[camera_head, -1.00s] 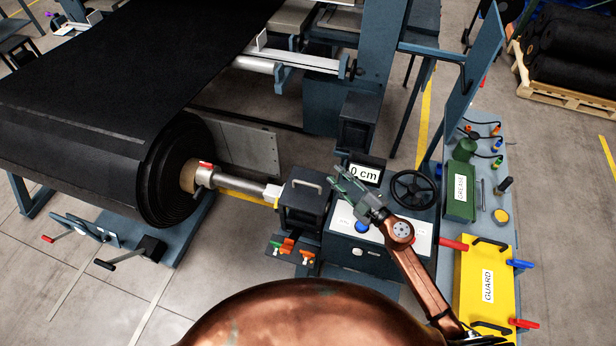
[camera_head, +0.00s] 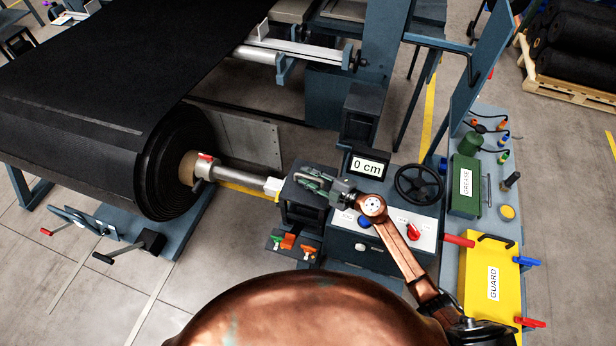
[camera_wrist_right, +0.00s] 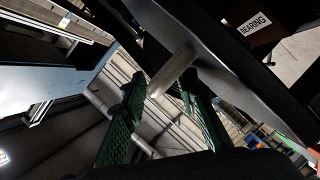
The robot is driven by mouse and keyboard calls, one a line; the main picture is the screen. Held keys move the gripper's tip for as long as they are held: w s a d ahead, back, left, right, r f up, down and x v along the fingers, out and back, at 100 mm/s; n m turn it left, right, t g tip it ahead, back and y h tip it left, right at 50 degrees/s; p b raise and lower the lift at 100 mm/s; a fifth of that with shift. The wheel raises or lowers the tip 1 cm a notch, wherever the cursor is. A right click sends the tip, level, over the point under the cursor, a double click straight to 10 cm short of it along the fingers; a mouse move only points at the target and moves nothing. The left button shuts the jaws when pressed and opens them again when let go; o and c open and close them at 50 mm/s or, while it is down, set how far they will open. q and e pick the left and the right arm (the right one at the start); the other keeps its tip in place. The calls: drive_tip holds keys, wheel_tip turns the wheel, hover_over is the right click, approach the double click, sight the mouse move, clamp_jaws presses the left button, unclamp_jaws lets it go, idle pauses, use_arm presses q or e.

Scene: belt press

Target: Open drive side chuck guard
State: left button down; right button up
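The drive side chuck guard (camera_head: 300,213) is a dark box with a grey handle on top, at the end of the roll's shaft in the head view. Its lid looks closed. My right gripper (camera_head: 308,181) is over its top, at the handle, and hides most of the handle. In the right wrist view the handle (camera_wrist_right: 172,73) lies between the two green fingers (camera_wrist_right: 162,112), with gaps beside it. The fingers are open; I cannot tell whether either touches it. My left gripper is not in view.
The shaft (camera_head: 238,177) runs from the black roll (camera_head: 165,170) to the guard. A "0 cm" display (camera_head: 367,166), a handwheel (camera_head: 419,188) and a panel with a red knob (camera_head: 413,231) stand right of it. A yellow guard plate (camera_head: 480,280) lies farther right.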

drive_tip(key=shift+c, duration=0.3)
clamp_jaws()
idle(0.5)
